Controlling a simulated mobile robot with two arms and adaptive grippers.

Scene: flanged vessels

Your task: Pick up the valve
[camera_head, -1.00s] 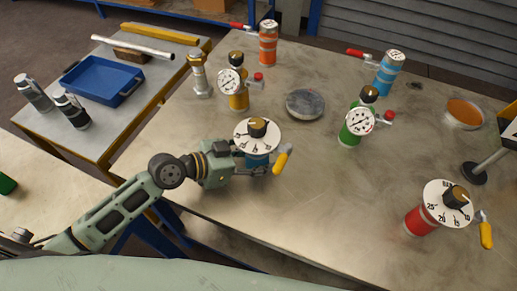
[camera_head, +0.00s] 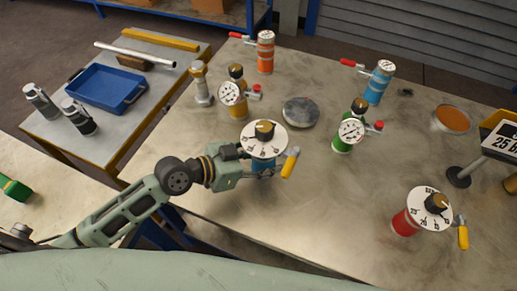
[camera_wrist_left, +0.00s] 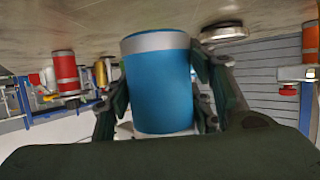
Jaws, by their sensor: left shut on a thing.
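The valve in my left gripper is a blue cylinder (camera_wrist_left: 162,85) with a grey band, a white dial (camera_head: 264,139) with a black and gold knob, and a yellow handle (camera_head: 290,162) on its right. My left gripper (camera_head: 240,166) is shut around its body from the left. In the left wrist view a finger lies against each side of the cylinder. The valve looks about upright over the near-left part of the table; I cannot tell whether its base touches the table. My right gripper is not in view.
A yellow gauge valve (camera_head: 235,95), a grey disc (camera_head: 300,112) and a green gauge valve (camera_head: 348,131) stand beyond. A red dial valve (camera_head: 407,222) stands at right. Orange (camera_head: 265,55) and blue (camera_head: 375,88) valves stand at the back. The table between held and red valves is clear.

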